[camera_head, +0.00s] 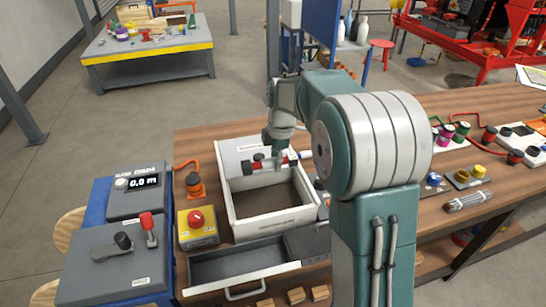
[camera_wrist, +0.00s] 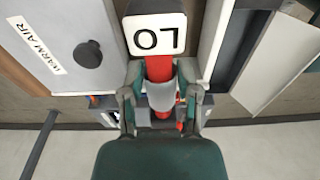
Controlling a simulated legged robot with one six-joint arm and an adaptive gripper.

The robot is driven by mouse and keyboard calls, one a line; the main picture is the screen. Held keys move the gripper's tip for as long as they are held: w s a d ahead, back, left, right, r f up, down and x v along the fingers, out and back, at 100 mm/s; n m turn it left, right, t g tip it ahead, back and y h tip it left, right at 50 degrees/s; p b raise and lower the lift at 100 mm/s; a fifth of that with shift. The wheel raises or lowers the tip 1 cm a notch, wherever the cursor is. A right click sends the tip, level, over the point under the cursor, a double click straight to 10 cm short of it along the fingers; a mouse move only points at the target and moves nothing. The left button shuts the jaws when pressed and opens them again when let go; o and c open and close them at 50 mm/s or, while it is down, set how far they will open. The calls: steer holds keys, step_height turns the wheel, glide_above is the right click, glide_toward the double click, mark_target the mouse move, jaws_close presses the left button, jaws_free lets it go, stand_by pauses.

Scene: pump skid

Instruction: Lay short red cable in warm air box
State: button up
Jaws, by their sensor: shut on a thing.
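My gripper (camera_wrist: 162,100) is shut on a red cable (camera_wrist: 158,68) with a grey collar around it. In the wrist view the cable meets a dark block with a white plate (camera_wrist: 156,34) marked LO. In the head view the red and white held piece (camera_head: 283,161) hangs over the back part of an open white-walled box (camera_head: 231,212); my arm hides part of it. The box label is too small to read there. In the wrist view a grey panel with a black knob (camera_wrist: 88,54) carries a WARM AIR label (camera_wrist: 37,45).
An open grey drawer (camera_head: 243,271) is in front of the box. A yellow box with a red button (camera_head: 197,225) and an orange-based fitting (camera_head: 195,187) stand left of it. Grey control boxes (camera_head: 118,262) are farther left. Several coloured connectors are on the bench's right side.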

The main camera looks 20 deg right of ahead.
glide_above(273, 204)
step_height(273, 204, down, 5)
step_height(273, 204, down, 3)
steer(key=shift+r, duration=0.15)
stand_by(0.3)
steer(key=shift+f, duration=3.95)
steer(key=o, duration=1.1)
steer(key=shift+d+r, duration=0.2)
steer(key=shift+r, duration=1.8)
steer(key=shift+d+r, duration=0.15)
steer(key=shift+r, duration=1.8)
steer(key=shift+d+r, duration=0.2)
steer(key=shift+r, duration=1.8)
